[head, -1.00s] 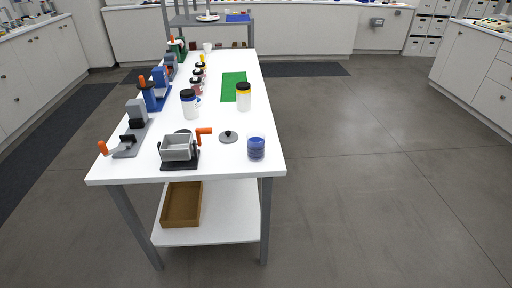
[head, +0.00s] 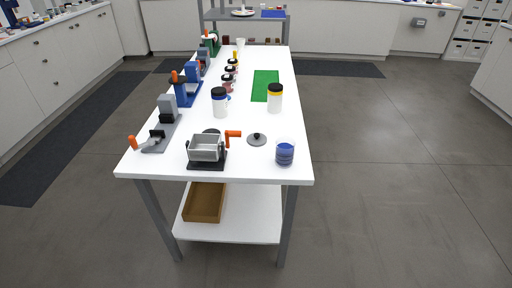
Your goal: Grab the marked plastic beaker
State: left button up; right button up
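Which of these the blue is, I cannot tell at this size. Another small whitish cup (head: 240,43) stands at the far end of the table; its details are too small to read. Neither of my grippers shows in the head view.
Open floor (head: 400,190) lies right.

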aim_at(285, 153)
jog(key=u, duration=0.35)
jog(key=i, duration=1)
jog(key=z, duration=0.65)
